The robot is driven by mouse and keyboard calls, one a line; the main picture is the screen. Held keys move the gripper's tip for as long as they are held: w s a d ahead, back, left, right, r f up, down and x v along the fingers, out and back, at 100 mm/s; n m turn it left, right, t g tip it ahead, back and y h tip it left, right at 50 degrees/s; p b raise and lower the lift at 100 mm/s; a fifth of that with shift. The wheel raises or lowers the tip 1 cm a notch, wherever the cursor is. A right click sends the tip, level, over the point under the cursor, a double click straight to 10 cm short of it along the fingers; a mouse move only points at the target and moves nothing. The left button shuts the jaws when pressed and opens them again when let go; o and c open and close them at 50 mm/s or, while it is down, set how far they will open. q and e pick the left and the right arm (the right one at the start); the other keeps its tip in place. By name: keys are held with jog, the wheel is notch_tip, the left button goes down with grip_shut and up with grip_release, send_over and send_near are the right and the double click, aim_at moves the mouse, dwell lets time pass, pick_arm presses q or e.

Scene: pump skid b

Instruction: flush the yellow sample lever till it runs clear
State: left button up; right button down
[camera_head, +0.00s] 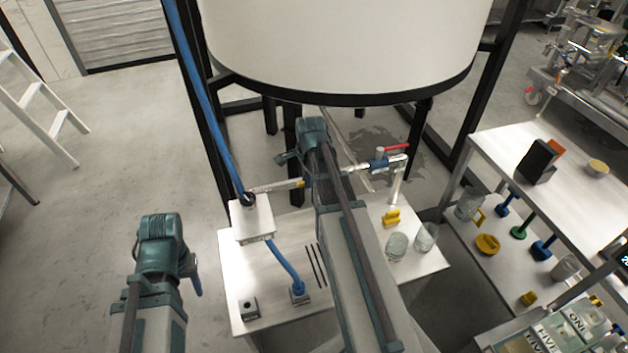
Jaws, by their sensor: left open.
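A small yellow part (301,184) shows on the thin pipe just left of my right arm, which hides the pipe beyond it; I cannot tell if it is the sample lever. A yellow handle-shaped piece (391,217) rests on the white bench (270,272). Two clear glasses stand near it, one (396,247) left of the other (426,237). My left gripper (194,274) is open and empty, left of the bench over the floor. My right gripper (287,159) is near the pipe below the tank; its fingers are too small and hidden to read.
A big white tank (345,40) on a black frame stands behind the bench. A red-handled blue valve (379,164) sits on the pipe right of my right arm. A blue hose (205,110) meets a white box (252,219). A shelved table (510,160) stands right.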

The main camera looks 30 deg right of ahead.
dwell(0.8)
jog(key=s+n, duration=0.1)
jog(key=n, duration=0.2)
jog(key=s+d+n+y, duration=0.1)
jog(key=s+n, duration=0.1)
jog(key=n, duration=0.1)
jog(key=s+n, duration=0.2)
jog(key=n, duration=0.1)
jog(key=shift+s+d+n+y, duration=0.15)
jog(key=shift+d+n+y, duration=0.05)
jog(key=shift+n+y, duration=0.2)
dwell(1.4)
